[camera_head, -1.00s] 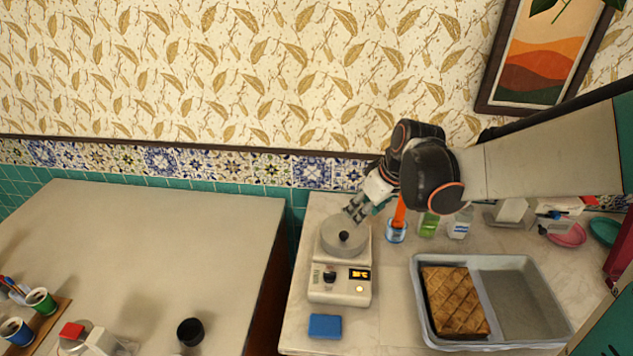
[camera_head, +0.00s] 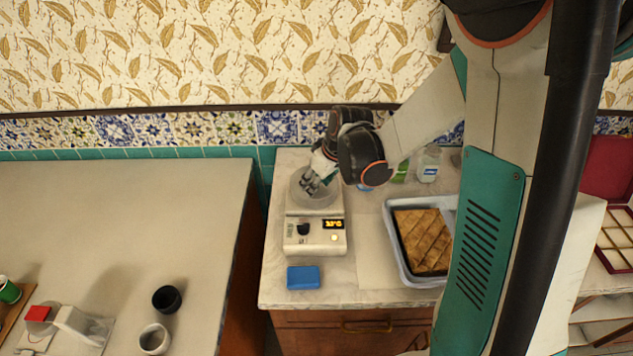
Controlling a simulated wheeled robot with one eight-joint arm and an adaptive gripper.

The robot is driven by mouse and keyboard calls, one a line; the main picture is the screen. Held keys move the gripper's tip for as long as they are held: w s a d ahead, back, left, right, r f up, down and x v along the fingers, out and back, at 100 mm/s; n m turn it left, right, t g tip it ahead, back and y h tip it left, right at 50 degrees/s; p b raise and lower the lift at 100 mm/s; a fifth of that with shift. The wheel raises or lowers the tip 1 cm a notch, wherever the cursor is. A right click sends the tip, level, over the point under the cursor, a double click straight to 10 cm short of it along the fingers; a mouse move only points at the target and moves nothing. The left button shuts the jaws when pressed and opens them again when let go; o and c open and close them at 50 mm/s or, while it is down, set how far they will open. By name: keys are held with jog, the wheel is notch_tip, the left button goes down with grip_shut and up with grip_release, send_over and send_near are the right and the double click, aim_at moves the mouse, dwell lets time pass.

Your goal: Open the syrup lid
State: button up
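The syrup pot (camera_head: 322,201) is a grey round vessel on a white hot plate (camera_head: 303,245) with a lit orange display. My gripper (camera_head: 311,184) reaches down from the upper right, with its fingers over the middle of the pot's top. The fingers cover the spot where the lid's black knob showed earlier. I cannot tell whether they touch or hold the knob, whether they are open or shut, or whether the lid still sits on the pot.
A blue sponge (camera_head: 303,277) lies in front of the hot plate. A tray (camera_head: 393,246) with baked pastry (camera_head: 421,238) is to the right. Bottles, one clear (camera_head: 429,164), stand behind it. A black cup (camera_head: 166,299) is on the left table, which is mostly clear. My arm blocks much of the right side.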

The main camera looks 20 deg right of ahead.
grip_shut()
jog(key=shift+a, duration=0.1)
